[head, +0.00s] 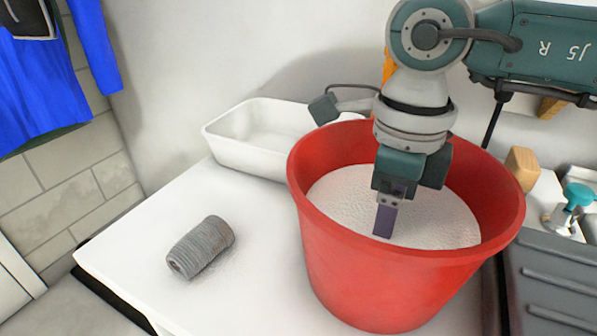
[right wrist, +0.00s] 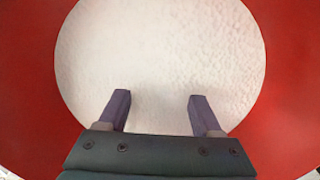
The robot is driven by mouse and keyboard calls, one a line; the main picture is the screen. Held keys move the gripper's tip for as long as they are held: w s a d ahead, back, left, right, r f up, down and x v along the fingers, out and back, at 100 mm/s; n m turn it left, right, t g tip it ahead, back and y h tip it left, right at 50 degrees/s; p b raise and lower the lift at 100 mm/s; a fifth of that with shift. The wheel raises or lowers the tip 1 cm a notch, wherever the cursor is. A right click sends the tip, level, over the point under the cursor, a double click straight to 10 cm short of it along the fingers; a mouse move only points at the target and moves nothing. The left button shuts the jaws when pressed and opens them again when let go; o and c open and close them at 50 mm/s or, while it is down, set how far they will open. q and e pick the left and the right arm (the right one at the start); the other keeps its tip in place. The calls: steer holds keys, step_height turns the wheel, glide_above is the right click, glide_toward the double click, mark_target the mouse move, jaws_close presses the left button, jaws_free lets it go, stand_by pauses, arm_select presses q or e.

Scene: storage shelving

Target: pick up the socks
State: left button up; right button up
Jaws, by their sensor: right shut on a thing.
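A grey ribbed roll that looks like the socks (head: 201,248) lies on its side on the white table, left of the red bucket. My right gripper (head: 385,220) points down inside the bucket, above its white textured bottom, well to the right of the roll. In the right wrist view its two purple fingers (right wrist: 160,103) stand apart, and only the white bottom shows between them. I see no object between the fingers in either view. The socks are not in the right wrist view. My left gripper is not in view.
The red bucket (head: 350,273) stands on the white table (head: 150,214). A white tray (head: 225,151) sits behind it. Blue clothing (head: 50,75) hangs at the left. A wooden block (head: 522,168) and a teal-topped item (head: 577,197) are at the right. The table around the roll is clear.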

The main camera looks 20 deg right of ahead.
steer(key=shift+c, duration=1.4)
step_height(320, 180, up, 20)
steer(key=p, duration=0.2)
steer(key=shift+p, duration=0.4)
